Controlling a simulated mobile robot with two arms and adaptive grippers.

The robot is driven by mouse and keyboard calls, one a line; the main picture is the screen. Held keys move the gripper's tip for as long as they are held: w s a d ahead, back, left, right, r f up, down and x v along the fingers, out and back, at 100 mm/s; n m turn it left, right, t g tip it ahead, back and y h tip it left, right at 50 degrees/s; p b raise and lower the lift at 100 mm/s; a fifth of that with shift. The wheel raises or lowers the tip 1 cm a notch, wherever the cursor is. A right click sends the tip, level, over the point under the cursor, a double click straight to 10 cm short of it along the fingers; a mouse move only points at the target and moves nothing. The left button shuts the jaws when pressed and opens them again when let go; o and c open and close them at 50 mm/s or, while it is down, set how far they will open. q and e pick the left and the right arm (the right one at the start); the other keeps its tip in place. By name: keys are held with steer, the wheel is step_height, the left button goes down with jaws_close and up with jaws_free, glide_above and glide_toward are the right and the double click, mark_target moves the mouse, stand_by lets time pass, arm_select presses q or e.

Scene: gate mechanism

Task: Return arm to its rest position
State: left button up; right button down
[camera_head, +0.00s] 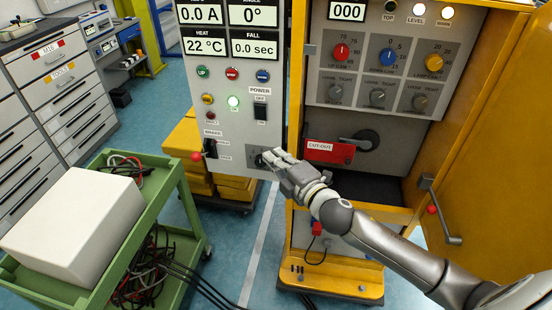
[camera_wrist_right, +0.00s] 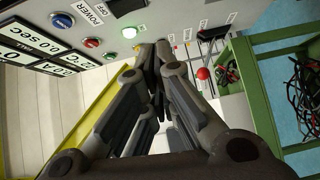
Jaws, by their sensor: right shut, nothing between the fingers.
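My right arm comes in from the lower right in the head view. Its gripper (camera_head: 268,157) is at the lower right corner of the grey control panel (camera_head: 221,115). The gripper is shut with nothing between its fingers, and its fingertips overlap a dark fitting on the panel. I cannot tell whether they touch it. In the right wrist view the closed fingers (camera_wrist_right: 156,62) point at the panel, between the lit green button (camera_wrist_right: 129,32) and the red-knobbed brake lever (camera_wrist_right: 203,74). My left gripper is not in view.
The yellow cabinet (camera_head: 295,235) has a red CUT-OUT plate (camera_head: 329,152) close to the gripper and a crank handle (camera_head: 446,215) beside my forearm. A green cart (camera_head: 180,205) with a white box (camera_head: 75,222) stands at the left. Blue floor lies between cart and cabinet.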

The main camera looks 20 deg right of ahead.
stand_by(0.4)
steer(key=s+d+f+m+g+h, duration=0.2)
steer(key=d+f+m, duration=0.1)
steer(key=f, duration=0.9)
steer(key=s+d+f+m+g+h, duration=0.1)
steer(key=d+f+m+g, duration=0.2)
steer(key=f, duration=0.9)
steer(key=s+d+f+m+g, duration=0.1)
steer(key=s+f+m+g, duration=0.1)
steer(key=s+f, duration=0.45)
steer(key=s+d+f+m+g, duration=0.15)
steer(key=s+f, duration=0.25)
steer(key=f, duration=0.6)
steer(key=s+a+f+m+g, duration=0.2)
steer(key=s+f, duration=0.4)
steer(key=s, duration=0.6)
steer(key=s+a+f+m+g, duration=0.3)
steer(key=s+f, duration=0.4)
steer(key=s, duration=0.5)
steer(key=s+a+f+m+g, duration=0.2)
steer(key=s+f, duration=0.4)
steer(key=s, duration=0.7)
steer(key=shift+a+f+m+g, duration=0.25)
steer(key=shift+a+m+g, duration=0.1)
steer(key=shift+m, duration=0.1)
